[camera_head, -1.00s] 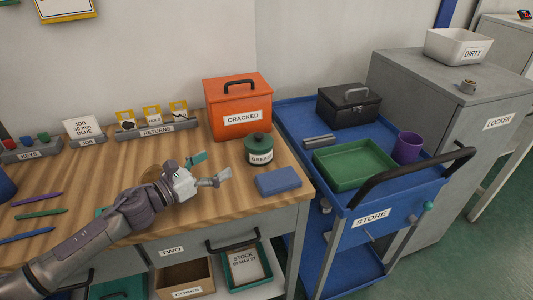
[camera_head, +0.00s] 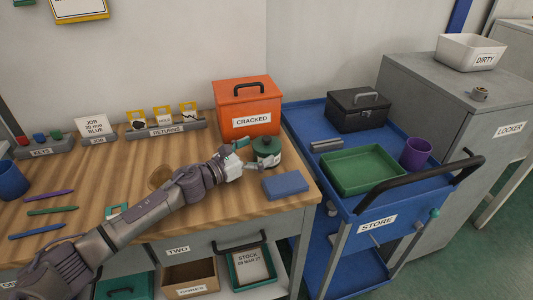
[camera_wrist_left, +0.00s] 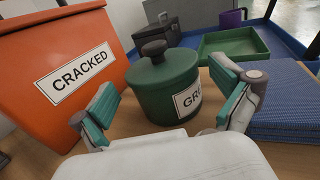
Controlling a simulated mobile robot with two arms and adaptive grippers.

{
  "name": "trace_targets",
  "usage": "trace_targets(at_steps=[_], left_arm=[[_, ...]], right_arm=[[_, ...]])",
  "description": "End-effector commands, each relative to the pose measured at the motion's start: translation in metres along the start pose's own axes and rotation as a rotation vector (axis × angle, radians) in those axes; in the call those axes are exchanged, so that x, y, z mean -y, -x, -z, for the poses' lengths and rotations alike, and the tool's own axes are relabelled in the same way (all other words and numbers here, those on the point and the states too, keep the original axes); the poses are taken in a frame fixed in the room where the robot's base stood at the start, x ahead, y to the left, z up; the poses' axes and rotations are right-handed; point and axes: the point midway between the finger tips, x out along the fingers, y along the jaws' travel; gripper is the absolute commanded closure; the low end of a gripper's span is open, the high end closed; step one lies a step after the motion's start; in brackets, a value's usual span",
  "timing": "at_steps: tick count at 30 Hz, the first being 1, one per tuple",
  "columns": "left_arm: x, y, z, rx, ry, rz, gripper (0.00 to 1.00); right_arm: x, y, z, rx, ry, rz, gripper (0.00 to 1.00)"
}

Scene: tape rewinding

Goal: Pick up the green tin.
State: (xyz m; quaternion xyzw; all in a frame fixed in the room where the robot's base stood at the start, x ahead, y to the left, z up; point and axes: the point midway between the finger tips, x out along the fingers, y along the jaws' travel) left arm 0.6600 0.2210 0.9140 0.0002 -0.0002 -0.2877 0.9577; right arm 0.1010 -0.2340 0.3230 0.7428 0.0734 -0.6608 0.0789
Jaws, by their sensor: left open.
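The green tin (camera_head: 267,151) is a round lidded pot with a dark knob and a white label, standing upright on the wooden workbench (camera_head: 90,180). It is also central in the left wrist view (camera_wrist_left: 164,85), its label partly cut off by my finger. My left gripper (camera_head: 254,155) is open at the tin's near left side. In the wrist view the two teal-padded fingers of the left gripper (camera_wrist_left: 168,112) stand either side of the tin, with gaps visible. My right gripper is not in view.
The orange CRACKED box (camera_head: 248,106) stands close behind the tin. A blue cloth-like block (camera_head: 285,185) lies close in front right. The blue STORE trolley (camera_head: 303,125) with a green tray (camera_head: 364,169) adjoins the bench. The RETURNS rack (camera_head: 165,128) is behind left.

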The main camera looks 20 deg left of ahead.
Motion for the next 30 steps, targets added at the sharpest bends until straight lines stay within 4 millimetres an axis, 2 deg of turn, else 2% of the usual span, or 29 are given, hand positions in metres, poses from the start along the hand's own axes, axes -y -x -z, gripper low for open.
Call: trace_targets(at_steps=[3,6,14,25,30], left_arm=[[0.001,-0.019,-0.002,0.003,0.003,0.0,0.0],[0.001,-0.028,0.0,0.001,0.002,0.001,0.0],[0.001,-0.03,0.001,0.0,0.001,0.0,0.0],[0.001,-0.03,0.001,0.0,0.001,0.0,0.6],[0.001,-0.03,-0.001,0.002,0.001,0.0,0.6]], right_arm=[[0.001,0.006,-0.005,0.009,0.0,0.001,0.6],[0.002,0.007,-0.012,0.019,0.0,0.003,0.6],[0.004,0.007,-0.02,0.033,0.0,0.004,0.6],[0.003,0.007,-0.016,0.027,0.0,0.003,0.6],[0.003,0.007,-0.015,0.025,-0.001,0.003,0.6]])
